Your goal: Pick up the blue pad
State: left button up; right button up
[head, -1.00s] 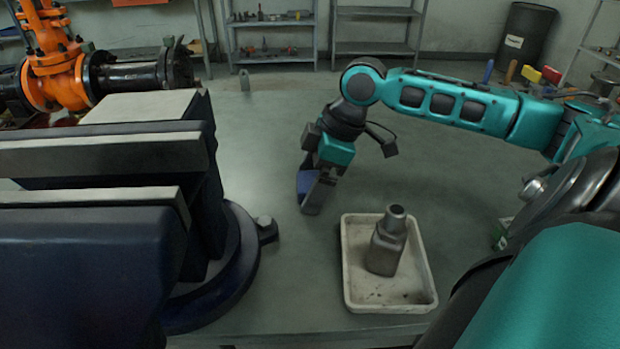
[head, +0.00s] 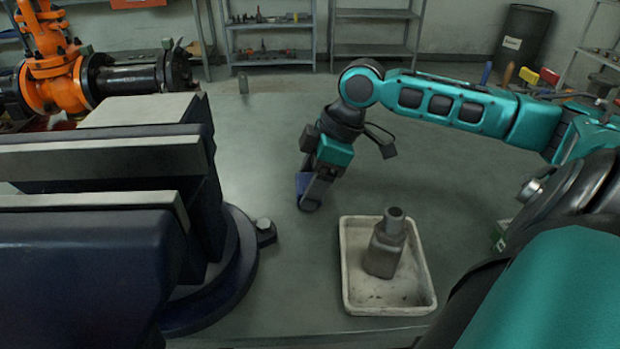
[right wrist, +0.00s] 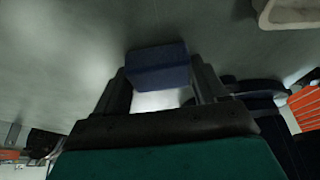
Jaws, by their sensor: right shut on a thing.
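The blue pad (head: 302,184) is a small dark blue block at my right gripper (head: 308,200), over the middle of the workbench in the head view. My right gripper is shut on it. In the right wrist view the blue pad (right wrist: 157,66) sits between the two fingers of the right gripper (right wrist: 160,80). In the head view the gripper and arm hide part of the pad. Whether the pad touches the bench or is just above it, I cannot tell. My left gripper is not in view.
A white tray (head: 352,296) with a grey metal bottle-shaped part (head: 386,245) stands right of the gripper. A large dark blue vise (head: 80,270) fills the left. An orange valve (head: 52,82) is behind it. The bench (head: 270,120) behind the gripper is mostly clear.

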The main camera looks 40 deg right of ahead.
notch_tip(320, 180, up, 20)
jog(key=p, duration=0.7)
jog(key=o, duration=0.4)
jog(key=c, duration=0.3)
jog(key=shift+a+f, duration=0.1)
jog(key=shift+f, duration=0.05)
